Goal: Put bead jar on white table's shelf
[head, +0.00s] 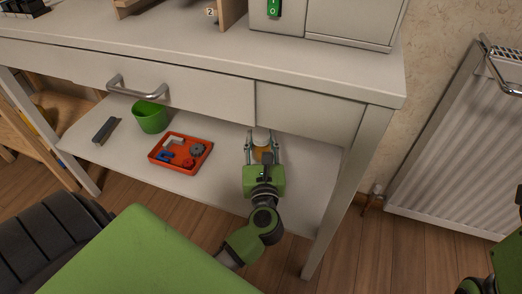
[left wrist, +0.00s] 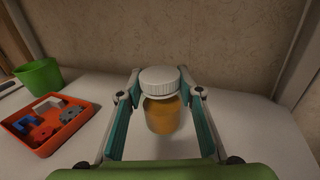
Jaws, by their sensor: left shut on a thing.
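The bead jar (left wrist: 162,115) has a white lid and amber contents. It is upright between the fingers of my left gripper (left wrist: 160,108), which is shut on it. In the head view the jar (head: 261,137) and my left gripper (head: 263,150) are over the right part of the white table's lower shelf (head: 308,165), under the drawer. I cannot tell whether the jar's base touches the shelf. My right gripper is out of view; only part of my right arm shows at the right edge.
On the shelf are a red tray (head: 155,155) with small parts, a green cup (head: 151,117) and a grey bar (head: 105,130). A drawer with a metal handle (head: 137,90) hangs above. A table leg (head: 338,205) stands right of my arm. A radiator (head: 450,150) is at right.

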